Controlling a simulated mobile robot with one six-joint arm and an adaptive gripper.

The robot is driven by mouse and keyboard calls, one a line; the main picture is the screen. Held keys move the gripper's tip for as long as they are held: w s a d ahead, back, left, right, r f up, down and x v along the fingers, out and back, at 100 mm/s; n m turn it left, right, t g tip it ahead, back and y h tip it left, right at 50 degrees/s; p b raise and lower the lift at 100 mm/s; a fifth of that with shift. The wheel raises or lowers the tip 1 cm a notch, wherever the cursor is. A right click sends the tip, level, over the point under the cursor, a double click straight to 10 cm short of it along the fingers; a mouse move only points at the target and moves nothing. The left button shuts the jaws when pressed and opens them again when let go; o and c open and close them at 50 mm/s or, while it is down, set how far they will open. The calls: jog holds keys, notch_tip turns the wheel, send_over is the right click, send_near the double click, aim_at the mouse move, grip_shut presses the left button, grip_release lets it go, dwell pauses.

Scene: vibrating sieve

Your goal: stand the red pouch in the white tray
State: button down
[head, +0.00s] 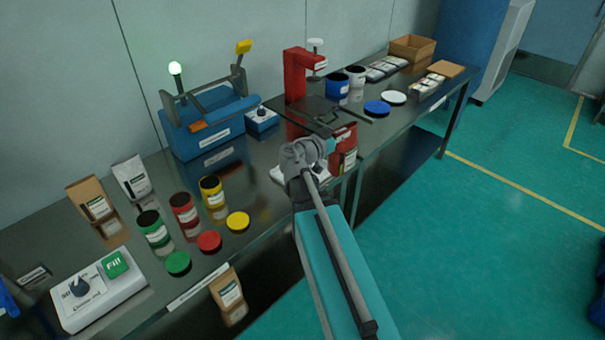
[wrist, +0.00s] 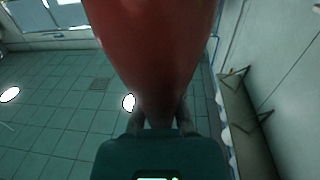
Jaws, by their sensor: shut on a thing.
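The red pouch (head: 347,141) is in my gripper, above the bench's front edge in the head view, with a white label low on it. In the wrist view the red pouch (wrist: 152,45) fills the top middle and narrows down to my gripper (wrist: 160,112), whose fingers are shut on it. In the head view my arm's end hides most of the gripper and part of the pouch. A low white object (head: 281,174), perhaps the white tray, shows beside my wrist on the bench, mostly hidden. I cannot tell the gap between it and the pouch.
Open jars, coloured lids (head: 209,241), brown and white pouches and a control box (head: 98,291) are on the left. Blue and white lids (head: 393,97) and boxes are on the right.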

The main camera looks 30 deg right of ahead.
jog(key=w+a+t, duration=0.1)
jog(key=w+a, duration=0.3)
jog(key=a, duration=0.4)
jog(key=w+a+n, duration=0.1)
jog(key=w+a, duration=0.4)
jog(key=a, duration=0.3)
jog(key=shift+w+a+t, duration=0.2)
jog(key=shift+a+t, duration=0.15)
jog(key=shift+t, duration=0.05)
jog(key=shift+f, duration=0.15)
jog(key=w+d+f+b, duration=0.7)
jog(key=d+f+b, duration=0.2)
jog(key=d, duration=0.2)
jog(key=shift+w, duration=0.15)
